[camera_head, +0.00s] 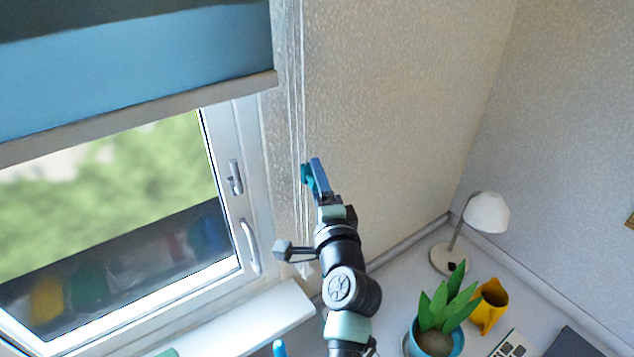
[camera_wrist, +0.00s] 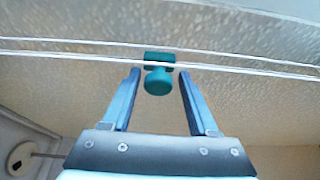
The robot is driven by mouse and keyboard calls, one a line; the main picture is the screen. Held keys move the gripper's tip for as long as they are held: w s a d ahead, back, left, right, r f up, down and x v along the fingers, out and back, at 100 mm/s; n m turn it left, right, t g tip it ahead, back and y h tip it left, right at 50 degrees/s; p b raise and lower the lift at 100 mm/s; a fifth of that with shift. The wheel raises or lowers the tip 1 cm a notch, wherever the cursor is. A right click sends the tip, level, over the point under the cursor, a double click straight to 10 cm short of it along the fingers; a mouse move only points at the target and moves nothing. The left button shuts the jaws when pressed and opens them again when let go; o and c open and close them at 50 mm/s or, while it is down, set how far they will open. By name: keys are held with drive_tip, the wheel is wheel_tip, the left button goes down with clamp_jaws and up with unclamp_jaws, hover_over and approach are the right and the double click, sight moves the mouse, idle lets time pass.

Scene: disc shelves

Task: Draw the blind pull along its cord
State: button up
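The blind pull is a small teal knob (camera_wrist: 158,80) on a teal block, set on the pale cords (camera_wrist: 80,57) that run across the wrist view. My gripper (camera_wrist: 158,75) is open, with one blue finger on each side of the knob and a gap visible on both sides. In the head view the teal pull (camera_head: 306,174) shows at the left of my gripper (camera_head: 316,172), on the cords (camera_head: 298,90) hanging beside the window. The blue blind (camera_head: 130,60) covers the upper part of the window.
The window frame (camera_head: 235,140) has a handle on its right side, left of my arm. A white sill (camera_head: 250,325) lies below. The wall right of the cords is clear.

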drive_tip(key=shift+o, duration=0.2)
drive_tip(key=shift+f, duration=0.2)
drive_tip(key=s+d+b, duration=0.2)
drive_tip(key=s+b, duration=0.1)
drive_tip(key=s, duration=0.9)
drive_tip(key=shift+s+d+b, duration=0.25)
drive_tip(key=shift+s+b, duration=0.05)
drive_tip(key=shift+s, duration=0.1)
